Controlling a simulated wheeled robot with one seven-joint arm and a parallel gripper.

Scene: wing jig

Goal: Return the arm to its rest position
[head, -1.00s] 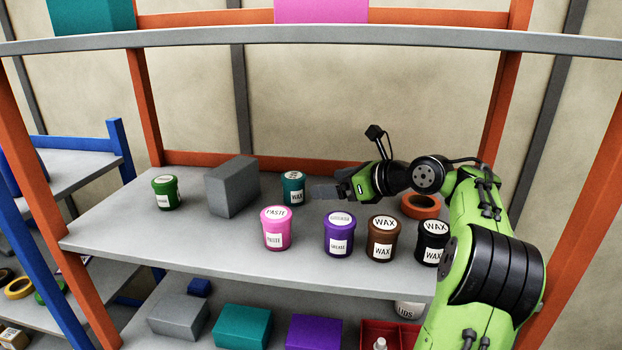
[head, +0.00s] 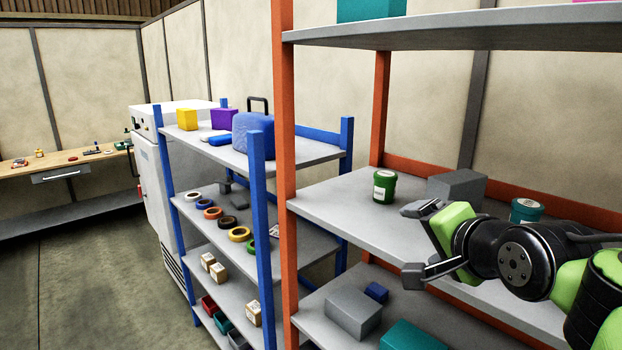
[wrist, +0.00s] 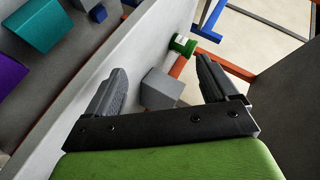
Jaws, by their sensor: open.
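My green and black arm reaches in from the right in the head view. My gripper (head: 420,242) is open and empty, in front of the edge of the orange-framed rack's middle shelf (head: 345,212). Its two grey fingers are spread wide. In the wrist view the open gripper (wrist: 160,85) shows nothing between its fingertips that it touches. A green jar (head: 384,186) stands upright on the shelf behind it, apart from the fingers; it also shows in the wrist view (wrist: 183,45). A grey block (head: 458,187) and a teal jar (head: 526,210) stand farther right.
An orange upright (head: 284,160) stands left of my gripper. Left of it is a blue rack (head: 257,190) with several tape rolls and boxes. The lower orange-rack shelf holds a grey box (head: 353,313) and a teal box (head: 412,338). Open floor (head: 90,275) lies at left.

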